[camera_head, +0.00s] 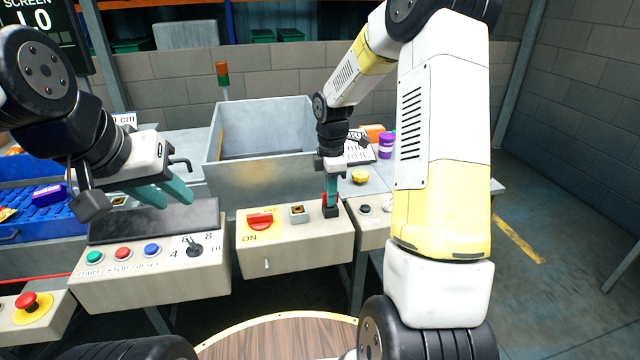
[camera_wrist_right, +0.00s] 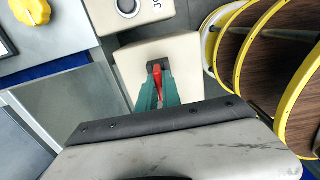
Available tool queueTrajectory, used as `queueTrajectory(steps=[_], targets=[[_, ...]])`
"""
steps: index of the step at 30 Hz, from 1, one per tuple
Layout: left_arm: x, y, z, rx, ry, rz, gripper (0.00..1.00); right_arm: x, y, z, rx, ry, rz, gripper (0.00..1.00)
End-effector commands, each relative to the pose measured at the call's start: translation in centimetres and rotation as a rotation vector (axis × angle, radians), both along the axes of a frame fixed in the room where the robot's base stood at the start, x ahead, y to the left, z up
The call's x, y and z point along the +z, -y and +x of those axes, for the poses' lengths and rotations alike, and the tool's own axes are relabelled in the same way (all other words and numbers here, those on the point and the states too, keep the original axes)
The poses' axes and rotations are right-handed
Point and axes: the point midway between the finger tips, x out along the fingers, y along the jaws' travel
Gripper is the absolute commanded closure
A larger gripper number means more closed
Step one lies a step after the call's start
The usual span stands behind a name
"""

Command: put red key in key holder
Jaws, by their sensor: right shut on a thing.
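The red key (camera_wrist_right: 157,82) is between the teal fingers of my right gripper (camera_wrist_right: 158,92), which is shut on it. In the head view my right gripper (camera_head: 331,192) points down over the right end of the middle control box, and a bit of red shows at its fingertips. A small black holder (camera_head: 331,212) sits on the box top directly below the fingertips. In the right wrist view the key's far end meets the dark holder (camera_wrist_right: 152,66); how deep it sits is hidden. My left gripper (camera_head: 165,194) is open and empty above the left control box.
A grey bin (camera_head: 262,170) stands behind. To the right are a yellow knob (camera_head: 359,176) and a purple jar (camera_head: 386,146). A round wooden table (camera_head: 280,340) is in front.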

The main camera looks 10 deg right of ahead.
Motion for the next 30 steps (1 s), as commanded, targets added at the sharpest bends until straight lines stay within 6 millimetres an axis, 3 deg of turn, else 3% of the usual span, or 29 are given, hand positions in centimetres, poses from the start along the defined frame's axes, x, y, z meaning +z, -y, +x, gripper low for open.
queueTrajectory(steps=[4,5,6,8,20,30], targets=[[0.0,0.0,0.0,0.0,0.0,0.0,0.71,-0.3,0.0,0.0,0.0,-0.001,0.0,1.0],[0.0,0.0,0.0,0.0,0.0,0.0,0.71,-0.3,0.0,0.0,0.0,0.0,0.0,0.86],[0.0,0.0,0.0,0.0,0.0,0.0,0.71,-0.3,0.0,0.0,0.0,0.0,0.0,0.78],[0.0,0.0,0.0,0.0,0.0,0.0,0.71,-0.3,0.0,0.0,0.0,0.0,0.0,0.7],[0.0,0.0,0.0,0.0,0.0,0.0,0.71,0.5,0.0,0.1,-0.001,0.003,0.0,0.7],[0.0,0.0,0.0,0.0,0.0,0.0,0.71,7.2,0.0,0.1,-0.001,0.005,0.0,0.7]])
